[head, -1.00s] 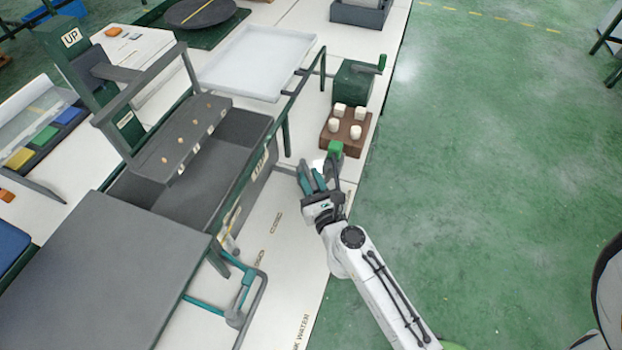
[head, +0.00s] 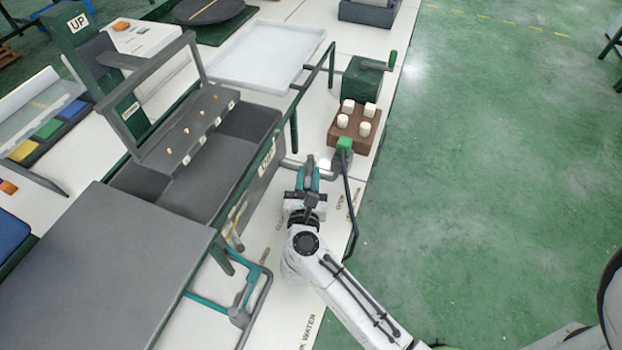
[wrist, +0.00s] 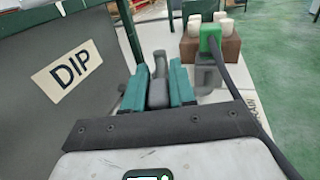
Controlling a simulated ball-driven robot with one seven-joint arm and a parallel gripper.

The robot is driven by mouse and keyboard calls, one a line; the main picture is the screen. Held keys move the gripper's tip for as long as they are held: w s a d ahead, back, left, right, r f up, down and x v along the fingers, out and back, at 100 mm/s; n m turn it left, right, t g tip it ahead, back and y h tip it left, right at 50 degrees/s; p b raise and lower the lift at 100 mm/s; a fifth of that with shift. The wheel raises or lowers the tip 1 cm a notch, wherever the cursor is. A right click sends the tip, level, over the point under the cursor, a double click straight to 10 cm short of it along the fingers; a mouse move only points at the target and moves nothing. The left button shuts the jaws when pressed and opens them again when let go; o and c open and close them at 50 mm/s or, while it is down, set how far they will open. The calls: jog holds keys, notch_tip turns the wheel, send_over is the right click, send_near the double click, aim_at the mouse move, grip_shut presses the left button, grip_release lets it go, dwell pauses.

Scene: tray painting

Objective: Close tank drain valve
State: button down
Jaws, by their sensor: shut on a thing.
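The dip tank (head: 262,128) is a grey trough marked DIP. Its DIP-labelled wall fills the left of the wrist view (wrist: 50,120). A grey drain pipe (head: 291,163) comes out of its near right side. My gripper (head: 308,178) is low beside the tank's right end. In the wrist view its two teal fingers (wrist: 158,88) are shut on an upright grey valve handle (wrist: 158,72). The handle's top also shows in the head view (head: 310,160). The valve's lower body is hidden behind my gripper.
A green block (head: 344,144) with a black hose (head: 352,195) stands close right of my gripper. Behind it are a brown block with white pegs (head: 338,140) and a green crank box (head: 362,85). The table's right edge is near. Small lettering lies on the white tabletop.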

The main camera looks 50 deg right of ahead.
jog(key=shift+w+g, duration=0.1)
jog(key=shift+g, duration=0.2)
jog(key=c, duration=1)
grip_release()
jog(key=shift+a, duration=0.15)
jog(key=shift+s+a+f, duration=0.1)
jog(key=shift+s+a, duration=0.15)
jog(key=shift+a, duration=0.05)
jog(key=b+v, duration=0.2)
jog(key=v, duration=0.7)
jog(key=shift+s+a, duration=0.25)
jog(key=shift+a, duration=0.1)
jog(key=shift+c, duration=0.4)
